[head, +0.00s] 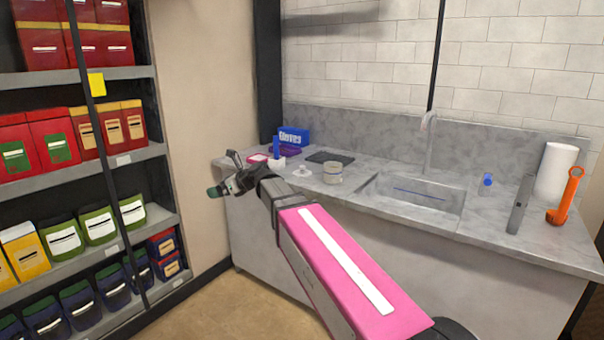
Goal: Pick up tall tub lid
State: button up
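A small round white lid-like piece with a raised middle (302,172) lies on the counter and may be the tall tub lid. A squat pale tub with a band around it (333,174) stands just right of it. My gripper (222,189) is at the counter's left front corner, to the left of both and apart from them. A dark green tip shows at its end. The view is too small to tell how far its fingers are apart.
A white and blue pump-like item (276,154), a blue box (293,137) and a dark flat board (330,157) are on the grey counter (385,205). A sink (415,190) lies to the right. A stocked shelf (80,165) stands left.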

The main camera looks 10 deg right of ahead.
aim_at(302, 172)
jog(key=i+j+z, duration=0.35)
jog(key=j, duration=0.3)
jog(key=i+j+z, duration=0.15)
jog(key=j, duration=0.25)
jog(key=i+j+z, duration=0.2)
jog(key=j, duration=0.2)
jog(key=i+j+z, duration=0.15)
jog(key=j, duration=0.25)
